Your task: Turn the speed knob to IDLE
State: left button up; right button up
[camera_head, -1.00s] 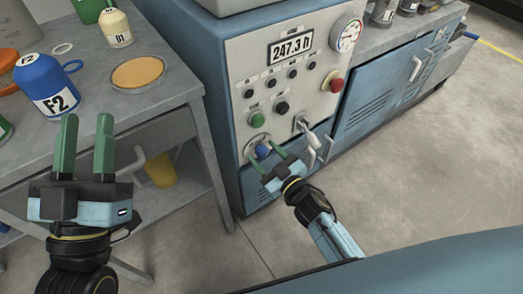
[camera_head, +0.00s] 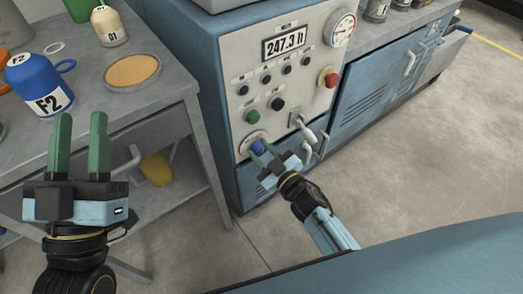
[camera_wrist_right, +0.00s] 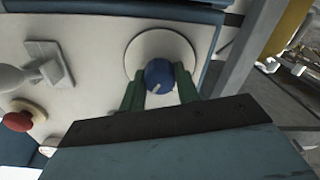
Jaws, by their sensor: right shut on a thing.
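The speed knob (camera_head: 257,147) is a blue round knob on a pale dial plate (camera_wrist_right: 141,44) low on the machine's grey panel. In the right wrist view the blue knob (camera_wrist_right: 159,76) sits between the two green fingers and carries a short pale mark. My right gripper (camera_head: 264,154) is shut on the knob, one finger on each side; it also shows in the right wrist view (camera_wrist_right: 160,90). No IDLE label is readable. My left gripper (camera_head: 80,145) is open and empty, its green fingers pointing up in front of the workbench.
Above the knob are a green button (camera_head: 252,117), black knobs, a red button (camera_head: 328,77) and a display reading 247.3 h (camera_head: 287,43). A pale lever (camera_head: 303,128) stands close right of my right gripper. A workbench (camera_head: 160,99) with a blue F2 jug (camera_head: 38,84) is at left.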

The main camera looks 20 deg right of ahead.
jog(key=n, duration=0.3)
jog(key=shift+n, duration=0.3)
jog(key=n, duration=0.2)
jog(key=shift+n, duration=0.3)
jog(key=n, duration=0.4)
jog(key=shift+n, duration=0.6)
pick_arm(q)
jog(key=shift+r, duration=0.15)
pick_arm(e)
jog(key=o, duration=1)
jog(key=shift+c, duration=0.2)
jog(key=shift+s, duration=0.1)
